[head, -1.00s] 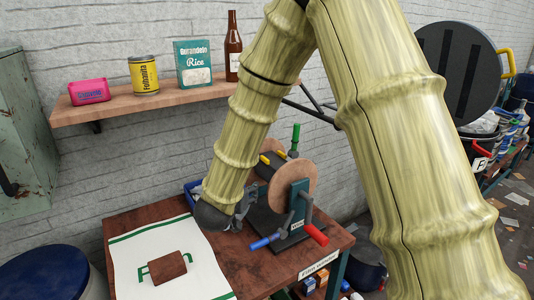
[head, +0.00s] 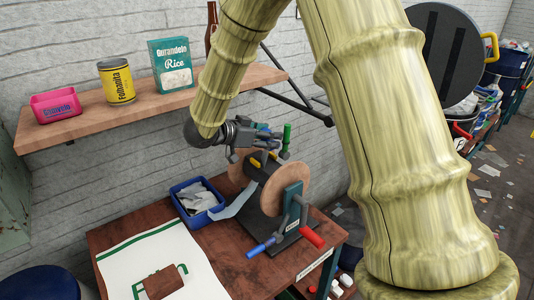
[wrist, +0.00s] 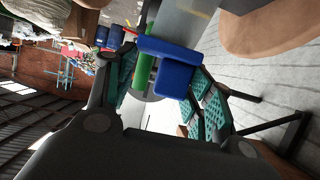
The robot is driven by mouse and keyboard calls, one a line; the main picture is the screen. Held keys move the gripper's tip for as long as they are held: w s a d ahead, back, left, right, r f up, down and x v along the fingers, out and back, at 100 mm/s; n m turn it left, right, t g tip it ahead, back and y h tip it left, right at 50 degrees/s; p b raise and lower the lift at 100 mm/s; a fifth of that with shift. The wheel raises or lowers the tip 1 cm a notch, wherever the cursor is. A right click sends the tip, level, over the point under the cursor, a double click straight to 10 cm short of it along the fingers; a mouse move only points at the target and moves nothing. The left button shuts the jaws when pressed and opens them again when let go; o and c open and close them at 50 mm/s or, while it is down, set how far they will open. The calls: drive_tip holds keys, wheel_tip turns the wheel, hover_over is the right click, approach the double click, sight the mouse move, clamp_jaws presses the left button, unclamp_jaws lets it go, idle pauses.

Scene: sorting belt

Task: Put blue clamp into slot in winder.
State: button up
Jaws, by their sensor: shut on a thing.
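The winder (head: 293,192) stands on the table, with two wooden discs, a dark core (head: 262,171) with yellow parts, and green, red and blue handles. My gripper (head: 272,139) is above the core, near the upright green handle (head: 286,138). It is shut on the blue clamp (wrist: 178,64), which shows between the fingers in the wrist view. A pale translucent strip (wrist: 183,18) runs by the clamp there; I cannot tell how they join. In the head view a grey-blue strip (head: 240,202) spans from the blue tray towards the winder. The slot cannot be made out.
A blue tray (head: 181,207) with pale sheets sits left of the winder. A cloth (head: 140,262) with a brown block (head: 164,282) lies on the table (head: 225,262) at the front left. The wooden shelf (head: 130,115) with goods is close behind my arm.

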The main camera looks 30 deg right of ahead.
sight(266, 165)
wheel_tip(266, 165, down, 2)
drive_tip(key=shift+w+a, duration=0.1)
drive_tip(key=shift+w, duration=0.05)
drive_tip(key=shift+f+p, duration=0.75)
drive_tip(key=shift+f, duration=1.55)
drive_tip(key=shift+f, duration=0.15)
drive_tip(key=o, duration=0.9)
drive_tip(key=b+v, duration=0.3)
drive_tip(key=v, duration=0.9)
